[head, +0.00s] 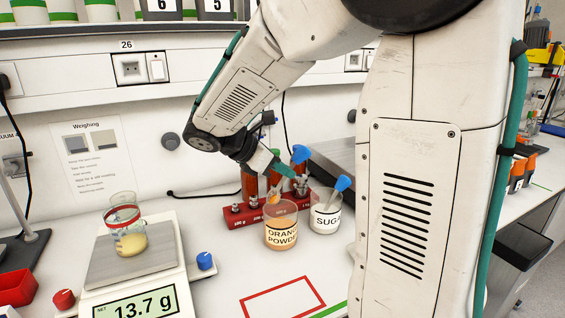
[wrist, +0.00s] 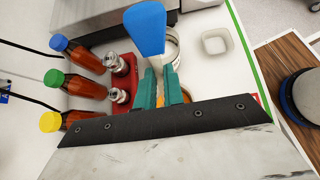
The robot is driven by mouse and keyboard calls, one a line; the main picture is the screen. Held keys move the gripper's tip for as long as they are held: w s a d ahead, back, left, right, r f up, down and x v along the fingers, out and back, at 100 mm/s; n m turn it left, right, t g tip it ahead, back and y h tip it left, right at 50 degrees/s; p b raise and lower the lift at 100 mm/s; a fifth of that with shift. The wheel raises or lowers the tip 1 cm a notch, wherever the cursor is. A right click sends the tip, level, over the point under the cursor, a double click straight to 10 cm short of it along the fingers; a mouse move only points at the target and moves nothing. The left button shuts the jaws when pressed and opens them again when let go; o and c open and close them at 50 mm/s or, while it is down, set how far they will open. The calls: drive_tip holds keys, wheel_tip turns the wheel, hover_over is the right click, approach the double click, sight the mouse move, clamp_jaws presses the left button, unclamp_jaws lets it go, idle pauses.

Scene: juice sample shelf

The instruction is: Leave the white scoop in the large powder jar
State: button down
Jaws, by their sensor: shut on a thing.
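The orange powder jar (head: 281,236) stands on the bench, a clear jar with orange powder in its lower part. My gripper (head: 288,174) is just above its mouth, teal fingers pointing down. The fingers also show in the wrist view (wrist: 160,86), shut on a thin pale piece that I take for the white scoop (wrist: 160,101).
A red rack (head: 236,214) and bottles with blue (wrist: 59,42), green (wrist: 54,78) and yellow caps stand close behind. A scale (head: 135,262) at left reads 13.7 g under a beaker (head: 126,226) with pale powder. A red-outlined area (head: 283,297) in front is empty.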

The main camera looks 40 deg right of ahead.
sight(279, 185)
drive_tip(key=shift+g+h, duration=0.3)
drive_tip(key=shift+h, duration=0.5)
drive_tip(key=shift+w+a+f, duration=0.1)
drive_tip(key=shift+a+f, duration=0.1)
drive_tip(key=shift+f, duration=0.5)
drive_tip(key=shift+a+f, duration=0.15)
drive_tip(key=shift+f, duration=0.5)
drive_tip(key=shift+w+a+f, duration=0.1)
drive_tip(key=shift+a+f, duration=0.1)
drive_tip(key=shift+f, duration=3.15)
drive_tip(key=c, duration=1.4)
unclamp_jaws()
drive_tip(key=shift+c, duration=0.2)
drive_tip(key=v, duration=0.8)
drive_tip(key=shift+s, duration=0.1)
drive_tip(key=shift+d, duration=0.1)
